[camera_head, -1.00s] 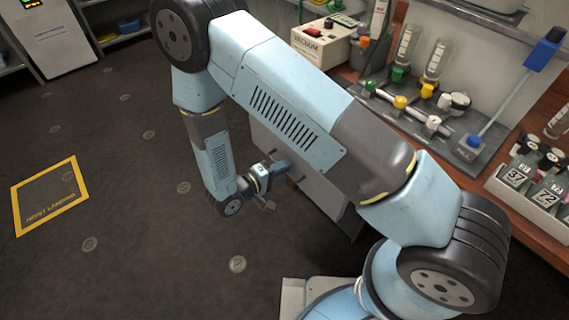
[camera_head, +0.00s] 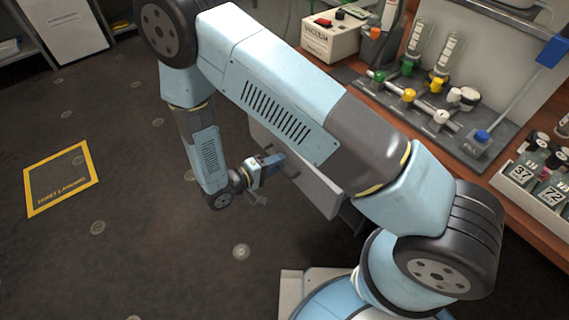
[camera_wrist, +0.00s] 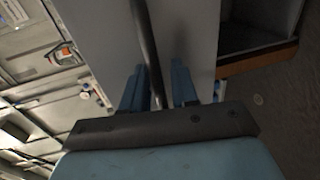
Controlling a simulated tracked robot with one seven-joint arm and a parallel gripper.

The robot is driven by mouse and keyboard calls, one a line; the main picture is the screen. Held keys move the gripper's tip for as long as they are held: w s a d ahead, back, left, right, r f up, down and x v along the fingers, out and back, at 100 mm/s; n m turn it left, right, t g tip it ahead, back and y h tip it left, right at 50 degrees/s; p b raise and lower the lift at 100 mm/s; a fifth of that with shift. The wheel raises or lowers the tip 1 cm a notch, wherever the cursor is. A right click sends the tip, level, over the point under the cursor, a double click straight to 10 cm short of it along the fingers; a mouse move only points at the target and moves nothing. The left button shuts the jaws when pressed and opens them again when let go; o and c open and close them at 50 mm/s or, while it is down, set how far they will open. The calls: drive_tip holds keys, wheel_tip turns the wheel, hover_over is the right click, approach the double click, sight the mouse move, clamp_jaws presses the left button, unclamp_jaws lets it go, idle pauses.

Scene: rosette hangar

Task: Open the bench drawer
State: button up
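The drawer's pale grey front (camera_head: 312,186) stands out from the bench in the head view, partly hidden by my arm. A dark gap shows behind its right end, so the drawer looks partly open. My gripper (camera_head: 272,161) is at the handle on the outer face of this front. In the wrist view, the dark handle bar (camera_wrist: 147,45) runs between the two blue fingers of my gripper (camera_wrist: 158,82), in front of the grey drawer front (camera_wrist: 95,35).
The bench top (camera_head: 497,200) carries a vacuum box (camera_head: 330,38), a valve rack (camera_head: 425,100) and a crate of numbered bottles (camera_head: 535,185). A dark recess (camera_wrist: 255,25) with a wooden edge lies beside the front. The floor near the yellow-framed square (camera_head: 62,178) is clear.

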drive_tip(key=v, duration=1.4)
drive_tip(key=shift+d, duration=0.1)
drive_tip(key=w+d+r+m+g+y, duration=0.25)
drive_tip(key=w+d+r+g, duration=0.25)
drive_tip(key=d+r, duration=0.65)
drive_tip(key=w+d+r+m+g+y, duration=0.25)
drive_tip(key=w+d+r+g, duration=0.4)
drive_tip(key=r, duration=0.75)
drive_tip(key=s+d+r+m+t+y, duration=0.1)
drive_tip(key=s+d+r+t+y, duration=0.2)
drive_tip(key=s+d+r, duration=0.3)
drive_tip(key=s+d+r+m+t+y, duration=0.2)
drive_tip(key=s+d+r+t+y, duration=0.2)
drive_tip(key=s+d+r, duration=0.3)
drive_tip(key=shift+d+r, duration=2.35)
drive_tip(key=shift+d, duration=1.7)
